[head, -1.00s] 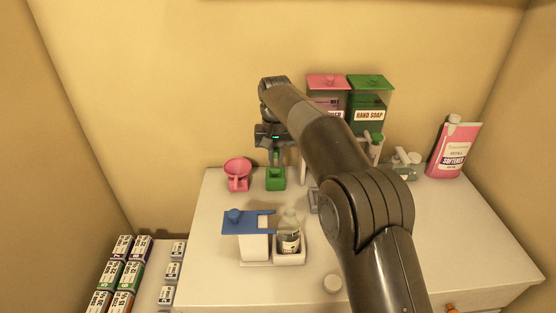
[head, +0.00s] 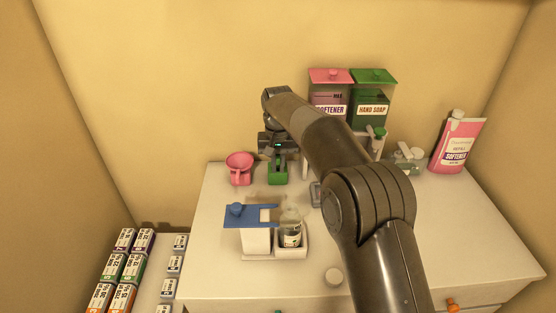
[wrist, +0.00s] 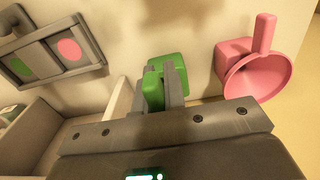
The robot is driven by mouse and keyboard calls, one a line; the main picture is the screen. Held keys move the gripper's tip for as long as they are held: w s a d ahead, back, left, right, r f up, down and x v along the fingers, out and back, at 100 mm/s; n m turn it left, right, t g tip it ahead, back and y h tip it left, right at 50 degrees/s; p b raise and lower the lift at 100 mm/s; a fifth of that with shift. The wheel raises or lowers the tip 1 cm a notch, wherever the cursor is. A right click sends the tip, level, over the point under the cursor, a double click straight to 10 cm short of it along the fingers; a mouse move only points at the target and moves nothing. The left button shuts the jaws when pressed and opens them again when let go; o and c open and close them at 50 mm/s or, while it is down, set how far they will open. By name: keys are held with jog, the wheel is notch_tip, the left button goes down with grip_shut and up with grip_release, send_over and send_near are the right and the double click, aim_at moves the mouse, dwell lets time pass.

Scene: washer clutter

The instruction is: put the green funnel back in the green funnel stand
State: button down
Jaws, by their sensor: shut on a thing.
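My gripper (head: 278,165) points down at the back of the counter, right over the green funnel stand (head: 278,180). In the wrist view my gripper (wrist: 172,88) is shut on a green part, which I take as the green funnel (wrist: 153,90). Most of the funnel is hidden by the fingers and by the gripper body. Green shows on both sides of the grey finger, and I cannot clearly part funnel from stand there. Whether the funnel is seated in the stand cannot be told.
A pink funnel (head: 239,163) sits in its holder just left; it also shows in the wrist view (wrist: 258,75). Softener (head: 330,110) and hand soap (head: 371,112) dispensers stand behind right.

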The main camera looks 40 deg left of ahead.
jog(key=shift+f, duration=3.1)
jog(key=c, duration=1.4)
grip_release()
jog(key=shift+o, duration=0.3)
jog(key=o, duration=0.3)
jog(key=shift+r, duration=3.5)
